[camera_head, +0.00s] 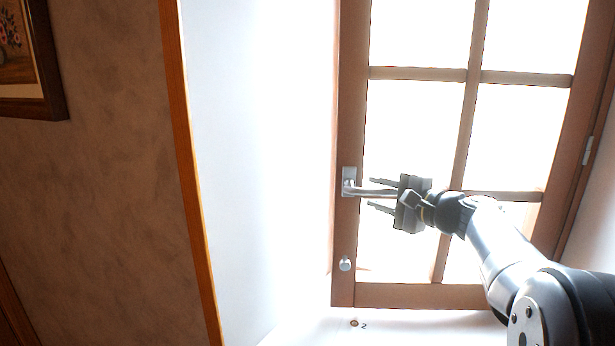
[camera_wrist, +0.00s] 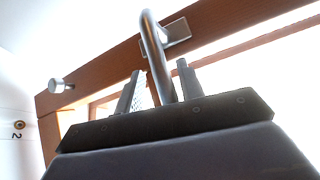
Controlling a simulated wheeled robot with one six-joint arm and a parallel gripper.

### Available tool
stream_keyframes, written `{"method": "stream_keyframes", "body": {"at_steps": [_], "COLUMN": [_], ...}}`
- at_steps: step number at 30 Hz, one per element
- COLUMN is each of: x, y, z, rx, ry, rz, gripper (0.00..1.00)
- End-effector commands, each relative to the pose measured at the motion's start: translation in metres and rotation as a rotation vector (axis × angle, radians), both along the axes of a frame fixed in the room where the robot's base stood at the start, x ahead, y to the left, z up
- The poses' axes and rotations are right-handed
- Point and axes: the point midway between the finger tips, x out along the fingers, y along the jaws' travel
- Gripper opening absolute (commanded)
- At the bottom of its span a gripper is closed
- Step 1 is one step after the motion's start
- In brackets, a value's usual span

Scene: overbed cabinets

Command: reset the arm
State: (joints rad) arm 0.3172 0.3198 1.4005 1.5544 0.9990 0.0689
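My gripper (camera_head: 370,195) is at the end of my arm, which reaches in from the lower right in the head view. Its two fingers are spread apart and point left. The metal window handle (camera_head: 372,191) lies between the fingers in the picture, with its plate on the wooden frame. In the wrist view my gripper (camera_wrist: 160,82) shows both fingers apart, with the bent handle (camera_wrist: 155,45) rising between them. There is a visible gap beside the right finger; contact with the left finger cannot be told.
The wooden window (camera_head: 460,76) with several bright panes appears closed. A small round knob (camera_head: 345,264) sits low on its frame, also visible in the wrist view (camera_wrist: 57,86). A white recess wall (camera_head: 255,150) and a framed picture (camera_head: 50,60) are to the left.

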Motion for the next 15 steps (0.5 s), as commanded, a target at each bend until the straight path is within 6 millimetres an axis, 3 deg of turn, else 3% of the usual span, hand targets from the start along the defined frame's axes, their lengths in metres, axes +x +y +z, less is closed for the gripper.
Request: {"method": "stream_keyframes", "body": {"at_steps": [15], "x": [-0.0002], "y": [-0.0001], "z": [0.0042], "rx": [-0.035], "ry": [0.001], "rz": [0.001], "gripper": [0.36]}}
